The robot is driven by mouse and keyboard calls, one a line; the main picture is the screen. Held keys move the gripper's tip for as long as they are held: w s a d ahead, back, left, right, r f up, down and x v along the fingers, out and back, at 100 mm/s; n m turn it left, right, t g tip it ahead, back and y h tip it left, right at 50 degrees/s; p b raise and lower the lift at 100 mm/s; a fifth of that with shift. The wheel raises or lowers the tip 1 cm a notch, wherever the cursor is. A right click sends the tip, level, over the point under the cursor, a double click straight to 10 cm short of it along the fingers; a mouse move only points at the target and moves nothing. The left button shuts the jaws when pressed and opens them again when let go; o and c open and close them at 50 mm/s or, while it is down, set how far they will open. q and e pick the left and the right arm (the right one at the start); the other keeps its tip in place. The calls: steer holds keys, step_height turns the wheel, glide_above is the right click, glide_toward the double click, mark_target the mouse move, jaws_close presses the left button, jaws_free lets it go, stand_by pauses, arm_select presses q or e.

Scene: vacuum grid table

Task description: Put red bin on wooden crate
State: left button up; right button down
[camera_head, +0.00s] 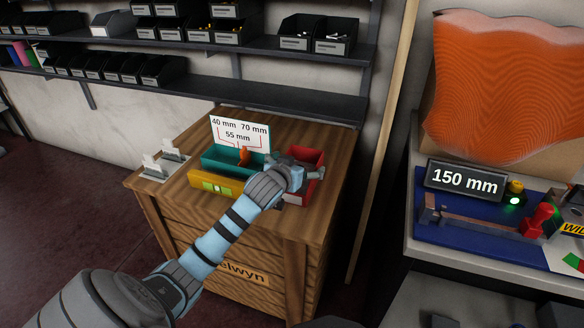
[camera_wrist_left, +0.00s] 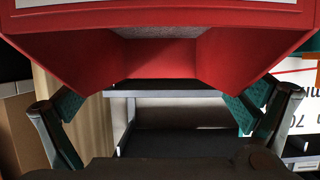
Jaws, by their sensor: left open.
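The red bin (camera_head: 313,156) sits on the top of the wooden crate (camera_head: 338,172), at the right end of a row of bins. My left arm reaches over the crate from the left and hides part of the bin. My left gripper (camera_head: 312,173) is at the bin, with its jaws apart. In the left wrist view the red bin (camera_wrist_left: 155,62) fills the upper part, just beyond the open fingers of the gripper (camera_wrist_left: 155,105). I cannot tell whether the fingers touch it or whether the bin rests flat. My right gripper is not in view.
A green bin (camera_head: 218,162), a yellow bin (camera_head: 207,187) and a white sign (camera_head: 240,128) stand left of the red bin. White card holders (camera_head: 160,168) are at the crate's left. Shelves with dark bins (camera_head: 300,38) hang behind. A bench (camera_head: 480,238) stands right.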

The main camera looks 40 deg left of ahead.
arm_select(q)
steer(key=p+v, duration=0.5)
steer(key=v, duration=0.6)
steer(key=shift+s+r, duration=0.2)
steer(key=shift+s, duration=0.15)
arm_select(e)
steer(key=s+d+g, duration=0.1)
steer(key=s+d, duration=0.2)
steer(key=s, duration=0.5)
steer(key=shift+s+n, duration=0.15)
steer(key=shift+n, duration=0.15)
arm_select(q)
steer(key=shift+d, duration=0.1)
